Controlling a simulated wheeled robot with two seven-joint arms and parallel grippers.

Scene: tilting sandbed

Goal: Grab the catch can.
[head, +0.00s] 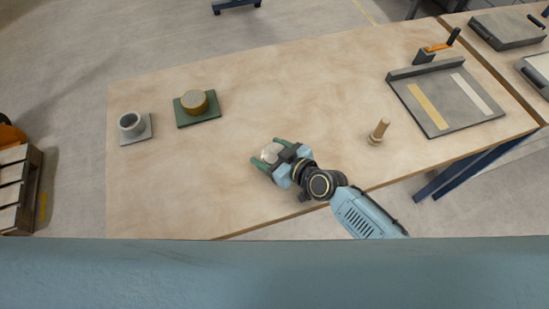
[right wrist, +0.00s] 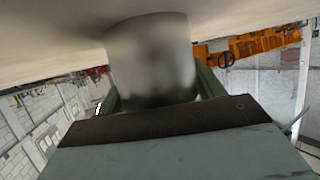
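The catch can (head: 271,152) is a small, pale metallic cylinder on the wooden table near its front edge. My right gripper (head: 267,151) is at the can, with one green finger on each side of it. In the right wrist view the can (right wrist: 150,58) stands against the table surface, between the two fingers (right wrist: 160,92) and close to the palm. I cannot tell whether the fingers press on the can or leave a narrow gap. My left gripper is not in view.
A grey cup on a pale plate (head: 131,124) and a round block on a green plate (head: 196,103) stand at the left. A wooden peg (head: 379,131) and a grey tray (head: 441,97) with an orange-handled crank (head: 438,47) are at the right. The middle is clear.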

